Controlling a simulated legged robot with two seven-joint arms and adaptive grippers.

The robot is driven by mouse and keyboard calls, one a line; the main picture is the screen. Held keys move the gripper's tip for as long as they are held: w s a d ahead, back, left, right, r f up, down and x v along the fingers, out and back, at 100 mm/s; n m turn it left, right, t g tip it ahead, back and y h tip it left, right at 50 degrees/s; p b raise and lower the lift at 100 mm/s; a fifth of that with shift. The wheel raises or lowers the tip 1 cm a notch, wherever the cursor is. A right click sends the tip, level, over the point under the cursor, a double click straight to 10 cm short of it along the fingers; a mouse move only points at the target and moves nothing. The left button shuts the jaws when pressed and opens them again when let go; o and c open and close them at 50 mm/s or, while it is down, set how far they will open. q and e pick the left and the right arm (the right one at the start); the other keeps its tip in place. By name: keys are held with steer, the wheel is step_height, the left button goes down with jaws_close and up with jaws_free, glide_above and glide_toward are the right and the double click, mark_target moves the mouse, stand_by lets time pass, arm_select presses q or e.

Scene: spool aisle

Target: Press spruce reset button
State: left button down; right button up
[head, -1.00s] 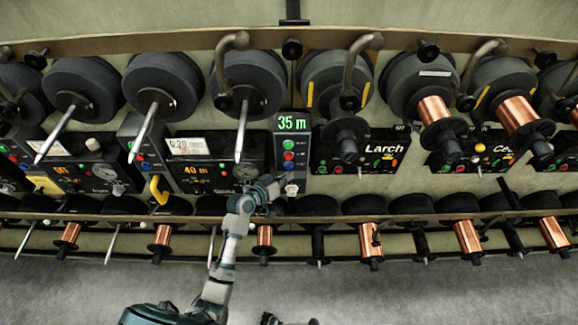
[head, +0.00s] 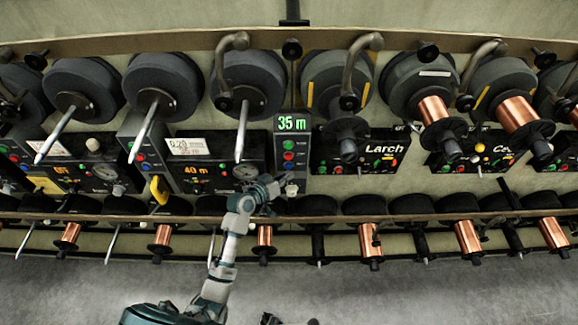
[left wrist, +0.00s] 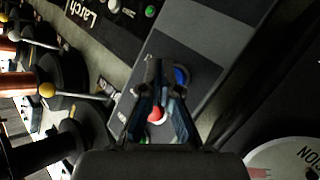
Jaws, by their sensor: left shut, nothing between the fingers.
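A narrow dark panel with a green "35 m" display (head: 291,124) stands upright in the middle of the head view. It carries a green button (head: 289,144), a red button (head: 288,156) and a blue button (head: 288,167) in a column. I read no "spruce" label. My left gripper (head: 277,188) is shut and empty, just below these buttons. In the left wrist view its fingertips (left wrist: 163,75) overlap the panel between the red button (left wrist: 156,115) and the blue button (left wrist: 181,76). I cannot tell whether they touch. My right gripper is not recognisable in view.
The Larch panel (head: 372,155) is to the right, with a "40 m" panel (head: 205,172) to the left. Large spools (head: 165,82) and protruding spindles (head: 241,135) are above. A rail (head: 400,217) with smaller spools crosses below.

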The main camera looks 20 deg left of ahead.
arm_select(q)
steer(key=shift+w, duration=0.25)
steer(key=shift+w+a+r, duration=0.1)
steer(key=shift+w+a, duration=0.1)
steer(key=shift+w, duration=0.25)
stand_by(0.6)
steer(key=shift+s+d+p, duration=0.25)
steer(key=shift+s+p, duration=0.3)
steer(key=shift+s, duration=0.35)
steer(key=s+d+p, duration=0.1)
steer(key=s+p, duration=0.2)
steer(key=s, duration=0.2)
steer(key=shift+s+d, duration=0.35)
steer(key=shift+s, duration=0.05)
stand_by(0.5)
